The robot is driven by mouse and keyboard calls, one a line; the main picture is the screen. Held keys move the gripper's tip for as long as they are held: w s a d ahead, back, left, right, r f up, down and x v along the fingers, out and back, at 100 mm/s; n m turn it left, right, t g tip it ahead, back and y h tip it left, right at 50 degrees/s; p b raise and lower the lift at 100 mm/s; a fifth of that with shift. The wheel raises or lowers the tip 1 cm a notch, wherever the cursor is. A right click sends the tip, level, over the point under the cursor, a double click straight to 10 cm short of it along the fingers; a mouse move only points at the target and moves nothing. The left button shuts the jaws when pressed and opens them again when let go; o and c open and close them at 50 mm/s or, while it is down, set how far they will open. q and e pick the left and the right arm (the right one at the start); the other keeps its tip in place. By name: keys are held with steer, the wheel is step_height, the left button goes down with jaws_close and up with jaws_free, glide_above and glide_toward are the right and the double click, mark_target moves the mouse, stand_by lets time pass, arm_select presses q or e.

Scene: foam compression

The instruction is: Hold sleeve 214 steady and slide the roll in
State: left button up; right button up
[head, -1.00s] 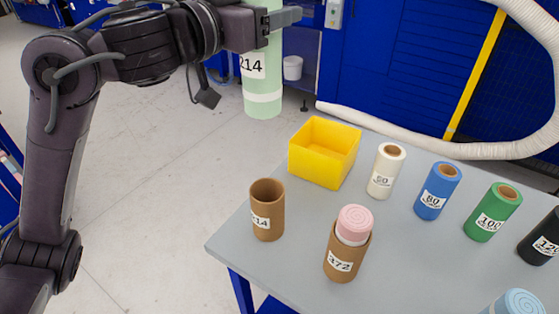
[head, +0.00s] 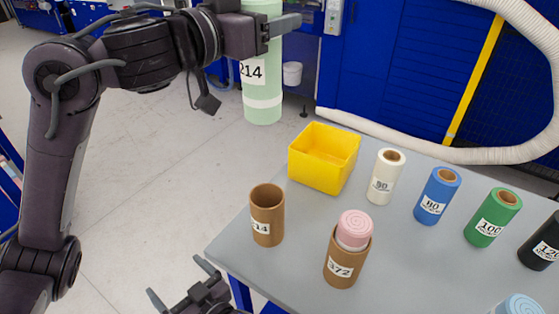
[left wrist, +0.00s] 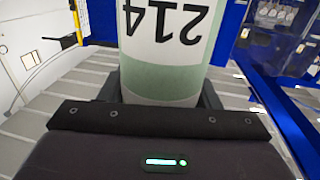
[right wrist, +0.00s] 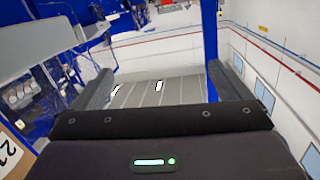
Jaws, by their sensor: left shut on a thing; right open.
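Sleeve 214 (head: 267,228) is an open brown cardboard tube standing upright near the table's left edge. Its label is partly turned away and reads "14". The roll (head: 263,98) is pale green with a white 214 label, and hangs upright high above the floor, behind the table's left side. My left gripper (head: 284,22) is shut on its upper part; the roll also shows in the left wrist view (left wrist: 165,75). My right gripper (head: 180,281) is open and empty, low beside the table's left edge. A brown piece with a "21" label (right wrist: 12,150) shows at the right wrist view's left edge.
Sleeve 372 (head: 342,272) stands to the right with a pink roll (head: 354,230) in its top. A yellow bin (head: 322,165) is behind. White (head: 385,178), blue (head: 436,196), green (head: 492,218) and black rolls stand at the right on the grey table (head: 310,222).

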step_height(320, 180, up, 6)
steer(key=w+d+t, duration=0.1)
steer(key=d, duration=0.1)
step_height(320, 180, up, 8)
steer(key=m+t+h, duration=0.2)
steer(key=t+h, duration=0.1)
steer(key=t, duration=0.2)
glide_above(273, 212)
steer(key=s+a, duration=0.3)
steer(key=a, duration=0.1)
steer(key=d+f+h, duration=0.1)
steer(key=d+f, duration=0.1)
steer(key=d+f+m+h, duration=0.1)
steer(key=d+f, duration=0.1)
steer(key=d, duration=0.1)
steer(key=shift+f+m+g+h, duration=0.15)
steer(key=shift+m+g+h, duration=0.15)
steer(key=shift+h, duration=0.1)
steer(key=shift+w+f, duration=0.15)
steer(key=shift+f, duration=0.15)
steer(key=x, duration=0.7)
steer(key=shift+w+d+f, duration=0.1)
steer(key=shift+w+f, duration=0.05)
steer(key=shift+c, duration=0.4)
steer(key=c, duration=1)
steer(key=shift+c, duration=0.2)
